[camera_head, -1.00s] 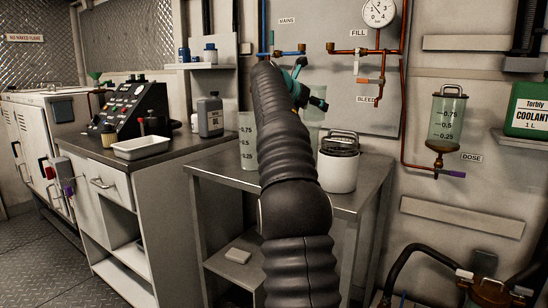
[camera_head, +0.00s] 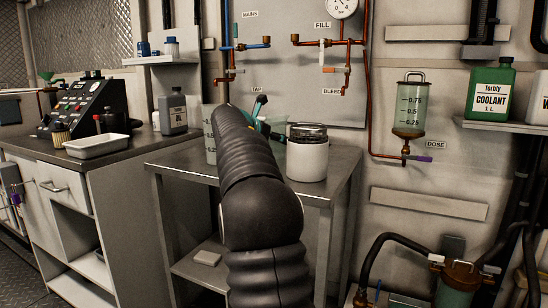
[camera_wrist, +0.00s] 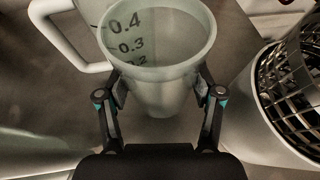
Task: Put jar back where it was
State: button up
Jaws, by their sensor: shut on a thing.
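The jar (camera_wrist: 165,85) is a translucent, tapered cup with a scale reading 0.4, 0.3 and 0.2. My gripper (camera_wrist: 160,92) is shut on its sides in the wrist view, with one finger on each side. The jar is upright or nearly so, with its open mouth toward the camera. In the head view my gripper (camera_head: 262,128) is mostly hidden behind my arm, low over the metal table (camera_head: 335,188). I cannot tell whether the jar's base touches the table.
A white canister with a dark wire top (camera_head: 307,158) stands close to the right of the jar; it also shows in the wrist view (camera_wrist: 270,115). A translucent measuring jug (camera_head: 209,135) stands left. Copper pipes (camera_head: 368,120) run along the wall behind.

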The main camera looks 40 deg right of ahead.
aim_at(274, 151)
jog(key=shift+f+b, duration=0.65)
jog(key=shift+f, duration=1.3)
jog(key=shift+f, duration=0.15)
jog(key=o, duration=1.4)
jog(key=v, duration=1.2)
jog(key=shift+p, duration=0.3)
